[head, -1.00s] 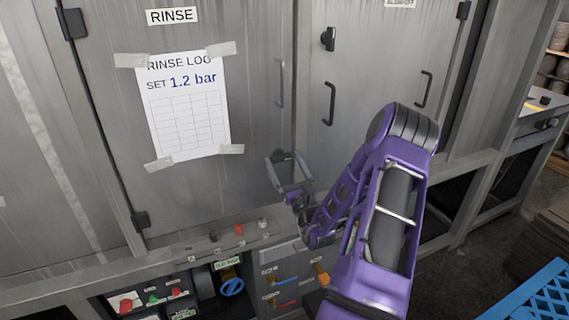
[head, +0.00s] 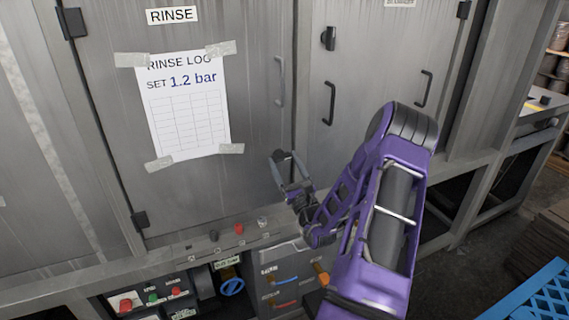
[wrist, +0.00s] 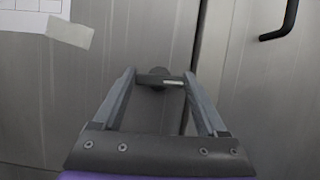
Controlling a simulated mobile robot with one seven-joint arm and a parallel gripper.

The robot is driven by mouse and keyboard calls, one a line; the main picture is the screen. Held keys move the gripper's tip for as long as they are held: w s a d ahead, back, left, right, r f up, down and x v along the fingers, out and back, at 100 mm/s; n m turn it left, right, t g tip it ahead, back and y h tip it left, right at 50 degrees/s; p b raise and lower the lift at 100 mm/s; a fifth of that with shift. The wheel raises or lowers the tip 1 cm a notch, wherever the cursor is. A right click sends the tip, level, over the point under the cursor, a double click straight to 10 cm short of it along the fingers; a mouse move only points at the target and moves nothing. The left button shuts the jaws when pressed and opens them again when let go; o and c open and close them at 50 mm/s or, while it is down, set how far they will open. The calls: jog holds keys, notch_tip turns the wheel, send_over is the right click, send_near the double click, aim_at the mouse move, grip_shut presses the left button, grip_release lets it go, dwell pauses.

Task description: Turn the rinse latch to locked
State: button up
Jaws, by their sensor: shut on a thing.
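The rinse latch (head: 281,155) is a small dark turning handle low on the right side of the rinse door (head: 245,115), near the door seam. In the wrist view, the latch (wrist: 157,76) lies roughly level between my fingertips, with a pale mark on its right part. My gripper (head: 290,174) is at the door and shut on the latch, with one fingertip at each end of its bar in the wrist view (wrist: 160,78). In the head view the fingers partly cover the latch.
A vertical handle (head: 280,82) is on the rinse door above the latch. The neighbouring door has a black handle (head: 329,103) and a dark latch (head: 328,38). A ledge with small knobs (head: 239,229) and a control panel (head: 230,287) lie below.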

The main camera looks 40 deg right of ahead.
jog(key=n+y, duration=0.1)
jog(key=n, duration=0.2)
jog(key=n+y+b, duration=0.1)
jog(key=n+y, duration=0.1)
jog(key=n, duration=0.1)
jog(key=shift+d+n, duration=0.1)
jog(key=shift+n, duration=0.3)
jog(key=n+y+b, duration=0.1)
jog(key=n, duration=0.2)
jog(key=n+g+y+b, duration=0.1)
jog(key=n+y+b, duration=0.1)
jog(key=n, duration=0.1)
jog(key=shift+f, duration=0.1)
jog(key=n+g+y+b, duration=0.1)
jog(key=n+b, duration=0.1)
jog(key=n, duration=0.2)
jog(key=shift+r+n+g, duration=0.15)
jog(key=shift+n+g, duration=0.4)
jog(key=shift+n, duration=0.65)
jog(key=shift+r+n+g, duration=0.1)
jog(key=shift+n+g, duration=0.45)
jog(key=shift+n, duration=0.65)
jog(key=shift+d, duration=0.1)
jog(key=o, duration=1.3)
jog(key=shift+s, duration=0.15)
jog(key=s+d, duration=0.2)
jog(key=s, duration=1.5)
jog(key=shift+d, duration=0.3)
